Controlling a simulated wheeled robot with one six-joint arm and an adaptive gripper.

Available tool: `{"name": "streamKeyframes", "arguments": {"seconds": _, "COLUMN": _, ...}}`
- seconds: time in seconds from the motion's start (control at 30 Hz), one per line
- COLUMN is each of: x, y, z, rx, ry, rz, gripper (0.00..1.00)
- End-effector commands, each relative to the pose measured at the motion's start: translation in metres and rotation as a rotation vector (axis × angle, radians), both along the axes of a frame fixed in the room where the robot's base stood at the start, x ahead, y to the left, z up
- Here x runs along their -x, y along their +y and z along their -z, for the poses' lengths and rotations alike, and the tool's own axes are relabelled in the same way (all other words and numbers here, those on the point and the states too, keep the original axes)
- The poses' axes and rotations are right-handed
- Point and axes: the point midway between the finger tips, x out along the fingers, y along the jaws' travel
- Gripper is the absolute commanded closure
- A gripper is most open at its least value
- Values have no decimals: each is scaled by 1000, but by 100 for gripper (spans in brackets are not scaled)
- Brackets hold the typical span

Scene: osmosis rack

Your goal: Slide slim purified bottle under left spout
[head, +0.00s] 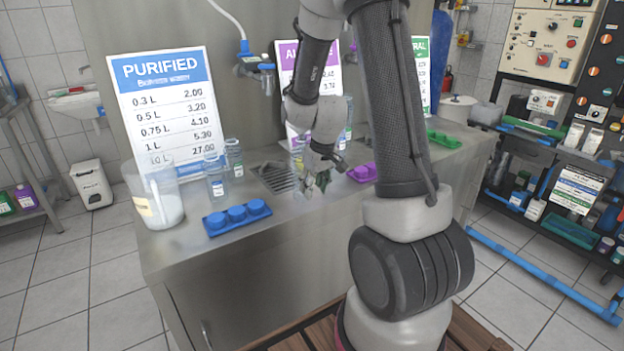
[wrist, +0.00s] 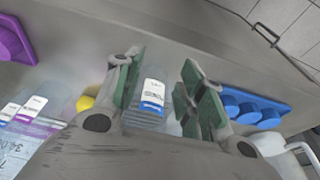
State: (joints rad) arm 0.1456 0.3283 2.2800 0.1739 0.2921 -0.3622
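Two clear bottles with blue-marked labels stand on the left of the steel counter in the head view. One, the front bottle (head: 217,178), is nearer the counter's front; the other, the rear bottle (head: 234,157), is just behind it. I cannot tell which is the slim one. The left spout (head: 265,75) hangs above the drain grate (head: 276,178). My gripper (head: 318,180) is low over the counter, right of the grate. In the wrist view, my gripper (wrist: 165,95) has its green pads apart. A blue-and-white label (wrist: 152,95) shows between them; no grip on its bottle is visible.
A blue cap tray (head: 237,215) lies at the counter's front, with a large clear jug (head: 155,190) to its left. A purple tray (head: 362,173) and green tray (head: 444,139) lie to the right. The PURIFIED sign (head: 165,110) stands behind the bottles.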

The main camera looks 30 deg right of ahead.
Motion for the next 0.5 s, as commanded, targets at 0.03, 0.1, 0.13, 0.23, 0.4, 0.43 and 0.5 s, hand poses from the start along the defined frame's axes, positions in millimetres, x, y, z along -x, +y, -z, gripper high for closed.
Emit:
{"name": "streamKeyframes", "arguments": {"seconds": 0.03, "x": -1, "y": 0, "z": 7, "rx": -1, "ry": 3, "rz": 1, "gripper": 61}}
{"name": "streamKeyframes", "arguments": {"seconds": 0.1, "x": -2, "y": 0, "z": 16, "rx": 0, "ry": 3, "rz": 0, "gripper": 61}}
{"name": "streamKeyframes", "arguments": {"seconds": 0.13, "x": -2, "y": 0, "z": 21, "rx": 0, "ry": 3, "rz": 0, "gripper": 61}}
{"name": "streamKeyframes", "arguments": {"seconds": 0.23, "x": -4, "y": 0, "z": 33, "rx": -1, "ry": 3, "rz": 0, "gripper": 61}}
{"name": "streamKeyframes", "arguments": {"seconds": 0.4, "x": -11, "y": 1, "z": 43, "rx": 0, "ry": -1, "rz": 0, "gripper": 61}}
{"name": "streamKeyframes", "arguments": {"seconds": 0.43, "x": -13, "y": 1, "z": 43, "rx": 0, "ry": 0, "rz": 0, "gripper": 61}}
{"name": "streamKeyframes", "arguments": {"seconds": 0.5, "x": -17, "y": 1, "z": 42, "rx": 0, "ry": -1, "rz": 0, "gripper": 61}}
